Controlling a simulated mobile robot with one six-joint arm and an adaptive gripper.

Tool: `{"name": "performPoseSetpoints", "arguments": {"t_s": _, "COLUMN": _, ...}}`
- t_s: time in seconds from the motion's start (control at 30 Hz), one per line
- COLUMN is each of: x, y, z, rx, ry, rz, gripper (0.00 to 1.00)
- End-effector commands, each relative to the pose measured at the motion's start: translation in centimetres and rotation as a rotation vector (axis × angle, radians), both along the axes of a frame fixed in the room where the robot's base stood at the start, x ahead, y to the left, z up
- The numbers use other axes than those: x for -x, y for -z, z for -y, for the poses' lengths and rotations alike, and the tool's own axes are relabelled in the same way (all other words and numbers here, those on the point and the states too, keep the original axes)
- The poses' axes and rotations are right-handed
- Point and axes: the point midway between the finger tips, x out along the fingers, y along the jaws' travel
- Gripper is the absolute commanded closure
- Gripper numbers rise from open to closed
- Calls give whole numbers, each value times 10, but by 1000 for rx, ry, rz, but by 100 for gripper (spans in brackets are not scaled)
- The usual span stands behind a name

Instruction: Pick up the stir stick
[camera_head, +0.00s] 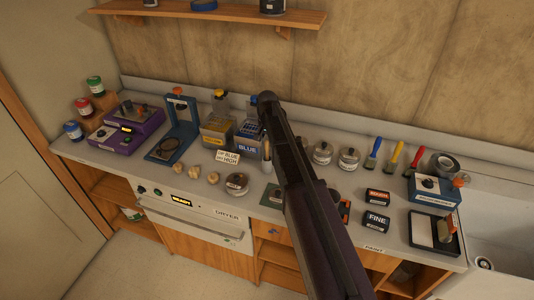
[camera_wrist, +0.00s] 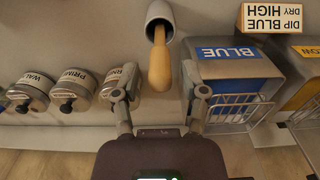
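The stir stick (camera_wrist: 160,62) is a pale wooden stick with a rounded end. In the wrist view it leans out of a light grey cup (camera_wrist: 160,14) at the top centre. My gripper (camera_wrist: 160,80) is open, with one finger on each side of the stick's free end and a visible gap to both. Nothing is held.
The blue tank (camera_wrist: 232,68) with a wire basket (camera_wrist: 232,110) stands close beside my right finger in the wrist view. Several lidded jars (camera_wrist: 75,90) stand on the left, one near my left finger. A yellow tank (camera_head: 217,131) and a sign (camera_head: 228,157) are nearby.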

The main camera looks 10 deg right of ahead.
Motion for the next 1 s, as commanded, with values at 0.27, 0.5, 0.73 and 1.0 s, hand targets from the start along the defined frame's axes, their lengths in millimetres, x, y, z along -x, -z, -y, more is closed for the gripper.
{"name": "performPoseSetpoints", "arguments": {"t_s": 0.27, "x": 0, "y": 0, "z": 0, "rx": 0, "ry": 0, "rz": 0, "gripper": 98}}
{"name": "performPoseSetpoints", "arguments": {"t_s": 0.5, "x": 0, "y": 0, "z": 0, "rx": 0, "ry": -1, "rz": 0, "gripper": 98}}
{"name": "performPoseSetpoints", "arguments": {"t_s": 0.73, "x": 0, "y": -6, "z": -1, "rx": 0, "ry": -1, "rz": 0, "gripper": 98}}
{"name": "performPoseSetpoints", "arguments": {"t_s": 1.0, "x": 0, "y": -24, "z": -1, "rx": 0, "ry": -1, "rz": 0, "gripper": 98}}
